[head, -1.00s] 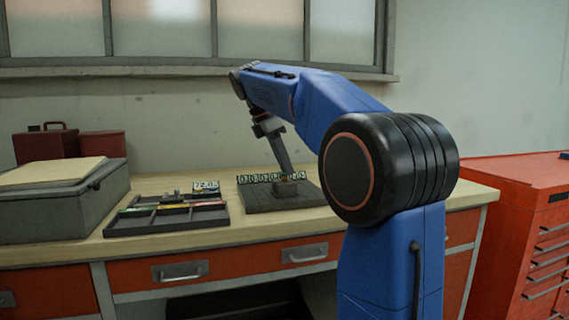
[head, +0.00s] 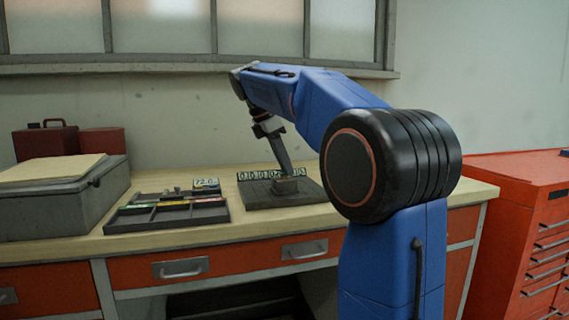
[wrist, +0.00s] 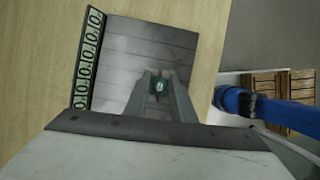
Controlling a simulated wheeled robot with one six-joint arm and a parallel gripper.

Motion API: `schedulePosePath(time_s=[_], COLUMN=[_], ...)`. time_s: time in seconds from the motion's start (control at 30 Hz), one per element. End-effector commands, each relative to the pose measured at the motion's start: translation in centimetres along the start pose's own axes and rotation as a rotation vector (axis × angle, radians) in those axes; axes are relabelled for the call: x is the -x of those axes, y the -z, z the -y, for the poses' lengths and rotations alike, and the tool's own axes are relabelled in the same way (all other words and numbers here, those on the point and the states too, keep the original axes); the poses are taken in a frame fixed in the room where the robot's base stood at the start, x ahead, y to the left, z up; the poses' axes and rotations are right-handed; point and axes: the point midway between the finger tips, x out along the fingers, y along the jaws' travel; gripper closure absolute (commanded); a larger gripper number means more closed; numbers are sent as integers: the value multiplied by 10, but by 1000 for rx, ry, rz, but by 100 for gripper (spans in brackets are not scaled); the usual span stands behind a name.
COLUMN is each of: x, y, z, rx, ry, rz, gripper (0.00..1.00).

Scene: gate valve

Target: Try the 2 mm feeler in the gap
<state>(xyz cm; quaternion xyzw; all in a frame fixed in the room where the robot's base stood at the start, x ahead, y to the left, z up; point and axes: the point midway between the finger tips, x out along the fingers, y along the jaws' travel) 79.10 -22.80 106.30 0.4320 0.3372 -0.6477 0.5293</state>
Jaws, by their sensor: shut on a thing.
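My gripper (wrist: 159,82) is low over the dark grey plate (wrist: 120,62) in the wrist view. It is shut on a small dark green piece (wrist: 158,88) with a pale mark, too small to read. The piece sits between the fingertips. In the head view my gripper (head: 288,173) points down at a grey block (head: 296,186) on the plate (head: 255,199). The gap is not clear in either view, and I cannot tell whether the held piece touches the block.
A row of digit tiles (wrist: 88,58) stands along one plate edge. A dark tray (head: 130,226) with coloured strips lies left of the plate, by a small numbered display (head: 206,183). A grey case (head: 60,214) stands further left. A red cabinet (head: 530,225) is at right.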

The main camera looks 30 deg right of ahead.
Motion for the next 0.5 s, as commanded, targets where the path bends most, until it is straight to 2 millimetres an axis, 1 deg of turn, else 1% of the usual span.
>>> schedulePosePath(time_s=[0.5], x=[-4], y=[2], z=[0], rx=[0], ry=[-1], rz=[0], gripper=[100])
